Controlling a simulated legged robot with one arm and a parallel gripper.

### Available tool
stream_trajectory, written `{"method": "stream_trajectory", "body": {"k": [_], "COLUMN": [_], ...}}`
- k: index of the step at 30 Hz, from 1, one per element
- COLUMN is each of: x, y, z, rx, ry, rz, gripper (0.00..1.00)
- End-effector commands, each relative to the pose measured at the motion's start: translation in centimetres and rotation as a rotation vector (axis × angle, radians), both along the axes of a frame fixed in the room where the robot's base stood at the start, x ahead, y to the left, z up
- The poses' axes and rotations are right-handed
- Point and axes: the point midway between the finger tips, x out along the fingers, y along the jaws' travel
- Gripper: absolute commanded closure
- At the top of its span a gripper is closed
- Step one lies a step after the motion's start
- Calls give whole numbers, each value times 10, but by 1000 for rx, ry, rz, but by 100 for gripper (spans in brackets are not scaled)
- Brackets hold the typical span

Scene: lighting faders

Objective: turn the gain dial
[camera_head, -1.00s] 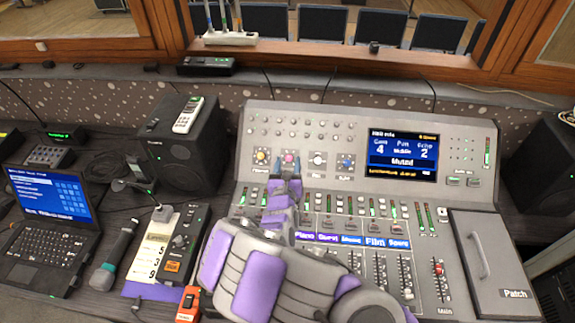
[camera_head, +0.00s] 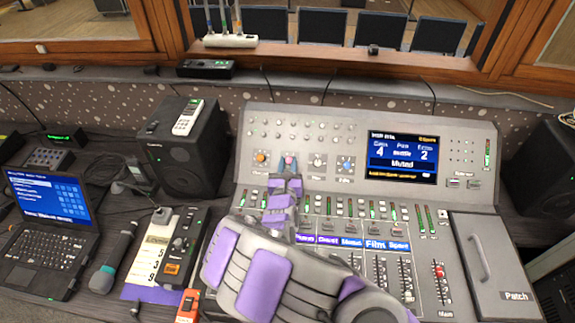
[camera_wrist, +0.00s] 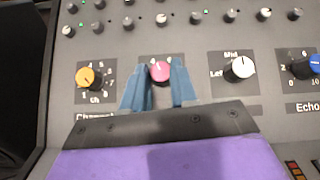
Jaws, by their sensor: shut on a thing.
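The gain dial is a pink knob (camera_wrist: 160,71) in the row of dials on the mixing desk. It also shows in the head view (camera_head: 289,160), just beyond my gripper. My gripper (camera_wrist: 160,82) is shut on the pink knob, with one blue finger on each side of it. The fingers hide most of its scale.
An orange channel dial (camera_wrist: 89,78) stands close to the left of my fingers. A white dial (camera_wrist: 240,68) and a blue echo dial (camera_wrist: 314,65) are to the right. Faders (camera_head: 407,277) and a patch cover (camera_head: 490,262) lie nearer the front.

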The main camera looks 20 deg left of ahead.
Motion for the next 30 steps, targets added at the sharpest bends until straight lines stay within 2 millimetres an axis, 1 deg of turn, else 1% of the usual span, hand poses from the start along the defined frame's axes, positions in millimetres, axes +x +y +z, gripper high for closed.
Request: {"method": "stream_trajectory", "body": {"k": [11,18,28,29,30], "x": [3,1,0,0,0], "y": [-1,-1,-1,-1,-1], "z": [7,3,1,1,1], "rx": [-50,-80,-82,-82,-82], "ry": [-18,-24,-23,-23,-23], "rz": [55,95,99,99,99], "gripper": [100,100,100,70,66]}}
